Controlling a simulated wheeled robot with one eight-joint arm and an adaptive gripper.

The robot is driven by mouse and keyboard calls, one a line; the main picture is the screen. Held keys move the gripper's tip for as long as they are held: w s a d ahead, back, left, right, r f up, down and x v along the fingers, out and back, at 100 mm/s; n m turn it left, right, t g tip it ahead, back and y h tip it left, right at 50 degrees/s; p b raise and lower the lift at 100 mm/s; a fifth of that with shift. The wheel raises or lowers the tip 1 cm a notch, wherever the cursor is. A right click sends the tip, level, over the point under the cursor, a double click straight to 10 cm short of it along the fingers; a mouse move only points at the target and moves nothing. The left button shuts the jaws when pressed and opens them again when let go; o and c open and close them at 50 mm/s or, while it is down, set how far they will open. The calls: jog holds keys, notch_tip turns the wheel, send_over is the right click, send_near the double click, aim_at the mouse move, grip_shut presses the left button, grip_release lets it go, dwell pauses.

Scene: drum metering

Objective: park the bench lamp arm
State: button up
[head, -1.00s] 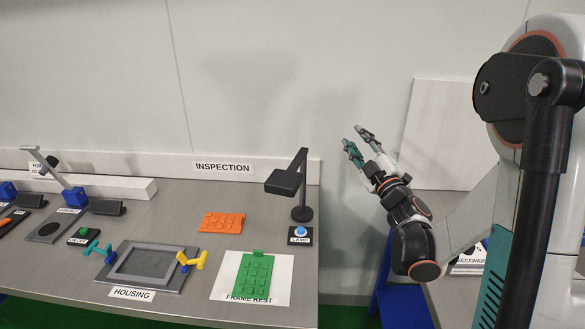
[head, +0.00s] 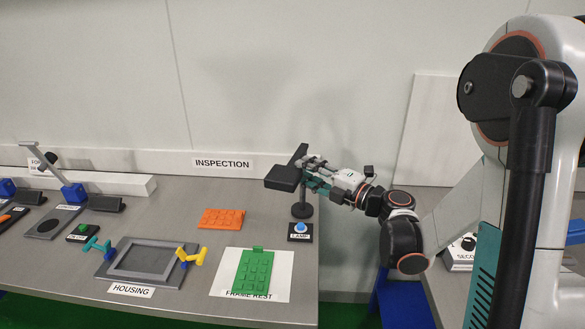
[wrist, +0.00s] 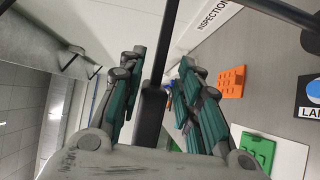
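The black bench lamp stands at the right of the grey bench in the head view, with its flat head (head: 284,178) pointing left and its upright post on a round base (head: 302,211). My gripper (head: 308,172) is at the upper part of the lamp, its fingers pointing left and partly overlapping the post. In the wrist view the lamp's dark post (wrist: 151,112) runs between the two teal fingers. My gripper (wrist: 163,60) is open there, with a gap visible on the right side of the post. I cannot tell whether either finger touches it.
A blue button on the LAMP box (head: 300,229) sits in front of the lamp. An orange plate (head: 221,218), a green plate (head: 254,270) on the FRAME REST sheet and the grey HOUSING fixture (head: 148,262) lie on the bench. A wall stands behind.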

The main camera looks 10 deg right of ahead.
aim_at(292, 163)
jog(key=b+x, duration=0.1)
jog(key=x, duration=0.4)
jog(key=shift+w+a, duration=0.2)
jog(key=shift+w, duration=0.1)
jog(key=shift+c, duration=0.3)
grip_shut()
